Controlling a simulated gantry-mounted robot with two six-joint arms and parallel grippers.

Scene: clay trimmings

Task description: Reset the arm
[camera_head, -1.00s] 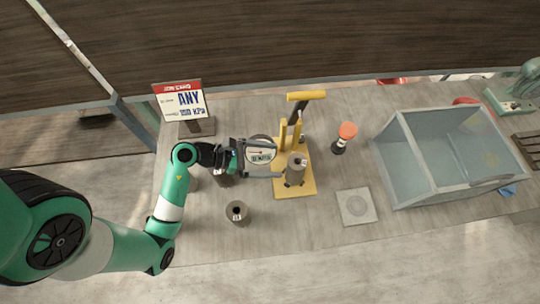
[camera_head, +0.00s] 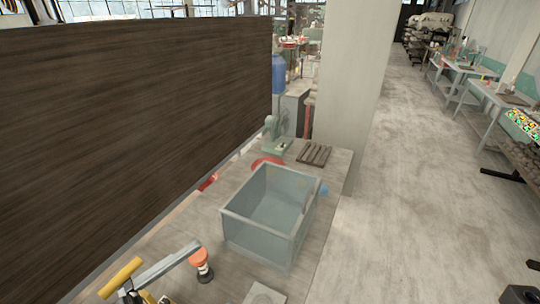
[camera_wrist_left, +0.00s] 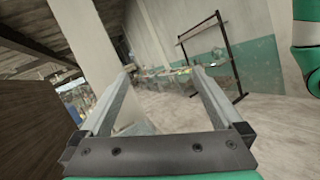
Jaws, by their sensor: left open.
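My left gripper (camera_wrist_left: 162,71) shows in the left wrist view with its two long grey fingers spread apart. Nothing is between them; the wrist camera looks past them at the floor, a wall and a pillar. In the head view, a grey bar (camera_head: 168,263) reaches up and right beside the press's yellow handle (camera_head: 122,277) at the lower left; I cannot tell whether it is a finger of mine. My right gripper is in neither view.
A glass-sided bin (camera_head: 265,232) stands on the bench (camera_head: 225,195). An orange-topped object (camera_head: 200,262) and a pale square plate (camera_head: 264,294) are nearer. A dark panel (camera_head: 130,120) borders the bench. Open floor (camera_head: 420,190) lies to the right.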

